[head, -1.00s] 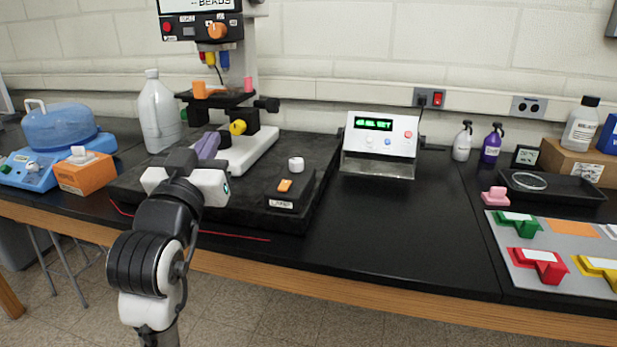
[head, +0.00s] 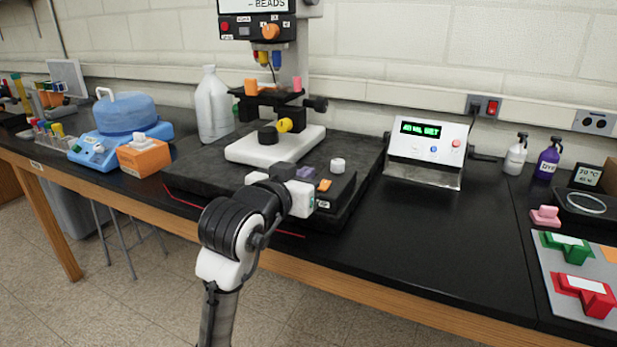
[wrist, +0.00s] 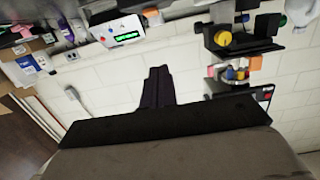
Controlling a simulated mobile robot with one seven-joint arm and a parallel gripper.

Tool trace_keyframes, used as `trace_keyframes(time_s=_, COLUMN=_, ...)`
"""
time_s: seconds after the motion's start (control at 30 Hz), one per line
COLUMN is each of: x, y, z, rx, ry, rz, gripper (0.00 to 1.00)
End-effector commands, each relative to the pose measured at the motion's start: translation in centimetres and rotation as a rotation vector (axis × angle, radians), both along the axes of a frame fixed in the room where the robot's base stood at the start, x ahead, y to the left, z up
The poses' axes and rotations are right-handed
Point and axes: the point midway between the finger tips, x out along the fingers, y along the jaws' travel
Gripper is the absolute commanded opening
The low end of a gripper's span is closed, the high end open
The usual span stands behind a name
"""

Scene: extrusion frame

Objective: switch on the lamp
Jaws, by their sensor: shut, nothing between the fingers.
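A low black box (head: 345,190) has an orange rocker switch (head: 324,185) and a white round knob (head: 338,165) on top. Its small front label is too blurred to read. It sits at the front right of the dark slab, beside a microscope-like stand (head: 275,145). No lit lamp can be made out. My gripper (head: 305,173) is just left of the switch in the head view, its purple fingers shut and empty. Whether it touches the box cannot be told. The shut fingers also show in the wrist view (wrist: 157,88), where the orange switch is not visible.
The dark slab (head: 205,170) fills the bench's middle. A control box with a green display (head: 428,150) stands right of it, with clear black bench in front. A white bottle (head: 213,105), orange box (head: 143,157) and blue-domed device (head: 125,115) stand left.

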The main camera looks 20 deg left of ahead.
Motion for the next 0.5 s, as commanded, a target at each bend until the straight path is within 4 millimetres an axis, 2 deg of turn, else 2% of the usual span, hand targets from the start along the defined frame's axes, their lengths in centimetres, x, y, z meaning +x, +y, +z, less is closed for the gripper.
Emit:
trace_keyframes(time_s=0.37, x=7.9, y=-0.3, z=-0.7, rx=-0.001, ry=0.003, rz=0.0, gripper=0.0)
trace_keyframes(time_s=0.4, x=8.5, y=-0.3, z=-1.1, rx=-0.002, ry=0.003, rz=0.0, gripper=0.0)
trace_keyframes(time_s=0.5, x=8.4, y=-0.2, z=-3.0, rx=-0.004, ry=0.002, rz=0.001, gripper=0.0)
